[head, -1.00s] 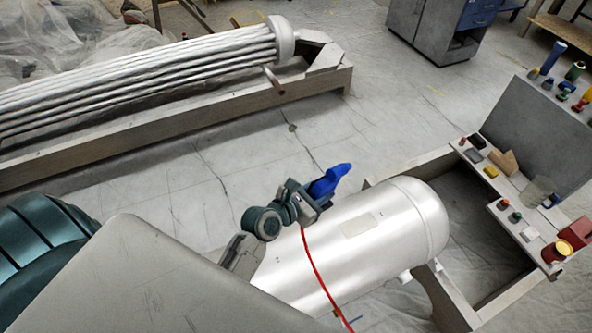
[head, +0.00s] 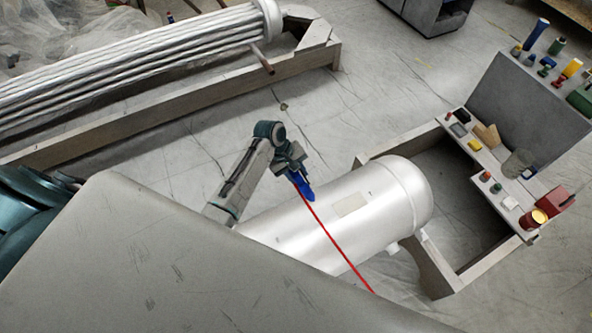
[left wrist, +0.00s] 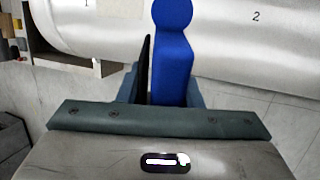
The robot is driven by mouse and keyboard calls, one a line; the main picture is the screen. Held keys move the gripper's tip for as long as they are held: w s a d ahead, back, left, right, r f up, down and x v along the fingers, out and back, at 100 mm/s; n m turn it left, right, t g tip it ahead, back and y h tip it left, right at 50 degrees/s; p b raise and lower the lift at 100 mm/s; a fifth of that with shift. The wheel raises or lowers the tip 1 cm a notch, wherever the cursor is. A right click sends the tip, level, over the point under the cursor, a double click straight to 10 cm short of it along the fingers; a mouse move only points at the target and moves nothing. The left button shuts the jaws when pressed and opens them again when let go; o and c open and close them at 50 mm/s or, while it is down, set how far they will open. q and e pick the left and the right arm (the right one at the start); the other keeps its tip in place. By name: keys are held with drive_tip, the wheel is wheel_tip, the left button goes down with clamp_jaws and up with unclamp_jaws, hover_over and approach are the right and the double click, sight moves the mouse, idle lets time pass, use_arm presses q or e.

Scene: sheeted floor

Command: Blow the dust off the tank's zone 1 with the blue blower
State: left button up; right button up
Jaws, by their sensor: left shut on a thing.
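The silver tank (head: 395,190) lies on its side in a frame. A red line (head: 335,247) crosses it, and a pale beige patch (head: 350,205) lies right of that line. In the left wrist view the mark "1" (left wrist: 86,4) is beside the patch (left wrist: 120,8), at upper left. The mark "2" (left wrist: 256,16) is at upper right. My left gripper (head: 294,171) is shut on the blue blower (head: 304,187), at the tank's far edge near the top of the red line. The blower (left wrist: 173,55) points toward the tank; whether it touches is unclear. My right gripper is not in view.
A wooden frame (head: 487,274) surrounds the tank's right end. A shelf with several small items, a red box (head: 533,217) and a glass jar (head: 517,163) stands right. A tube bundle (head: 130,60) lies at the back left.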

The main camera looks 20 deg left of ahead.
use_arm(q)
drive_tip(key=b+x, duration=0.4)
drive_tip(key=shift+w+a+f, duration=0.25)
drive_tip(key=shift+f, duration=0.2)
drive_tip(key=w+d+b, duration=0.8)
drive_tip(key=w+d, duration=0.5)
drive_tip(key=w, duration=0.4)
drive_tip(key=shift+d+r, duration=0.25)
drive_tip(key=shift+d, duration=0.05)
drive_tip(key=shift+w, duration=0.1)
